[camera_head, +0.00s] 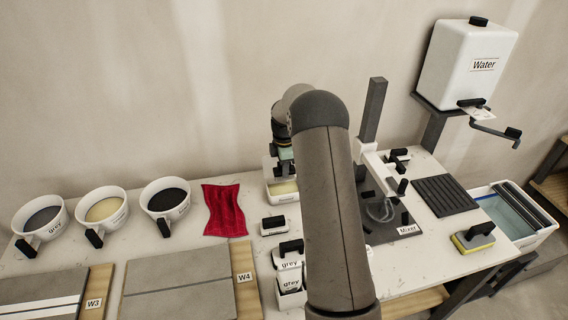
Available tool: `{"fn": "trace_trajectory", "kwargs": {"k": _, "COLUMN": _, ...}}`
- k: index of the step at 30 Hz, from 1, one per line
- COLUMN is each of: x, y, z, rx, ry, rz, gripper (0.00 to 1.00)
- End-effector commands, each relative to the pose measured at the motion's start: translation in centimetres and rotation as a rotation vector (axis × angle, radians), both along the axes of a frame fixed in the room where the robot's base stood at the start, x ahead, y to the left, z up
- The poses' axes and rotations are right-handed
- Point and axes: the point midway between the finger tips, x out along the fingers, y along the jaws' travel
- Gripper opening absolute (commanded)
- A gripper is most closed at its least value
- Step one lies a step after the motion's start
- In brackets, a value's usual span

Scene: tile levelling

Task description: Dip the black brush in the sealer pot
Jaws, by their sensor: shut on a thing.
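My gripper (281,143) points down at the middle of the table, partly hidden behind my arm. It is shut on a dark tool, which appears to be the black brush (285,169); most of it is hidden. The brush is at the mouth of a white, square-sided pot with pale yellow contents (283,189), which seems to be the sealer pot. Its label is not readable here. I cannot tell whether the bristles touch the contents.
Three white cups (105,209) and a red cloth (226,211) stand left of the pot. Grey tiles (180,282) lie in front.

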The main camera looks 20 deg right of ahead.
Motion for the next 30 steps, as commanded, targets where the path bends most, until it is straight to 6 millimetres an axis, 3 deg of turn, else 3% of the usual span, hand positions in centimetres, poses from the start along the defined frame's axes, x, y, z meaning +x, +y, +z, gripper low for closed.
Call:
{"fn": "trace_trajectory", "kwargs": {"k": 6, "x": 0.0, "y": 0.0, "z": -3.1, "rx": 0.000, "ry": 0.002, "rz": 0.001, "gripper": 0.04}}
{"fn": "trace_trajectory", "kwargs": {"k": 15, "x": 0.0, "y": 0.0, "z": -6.1, "rx": 0.000, "ry": 0.000, "rz": 0.000, "gripper": 0.04}}
{"fn": "trace_trajectory", "kwargs": {"k": 30, "x": 0.0, "y": 0.0, "z": -6.9, "rx": 0.000, "ry": 0.000, "rz": 0.000, "gripper": 0.04}}
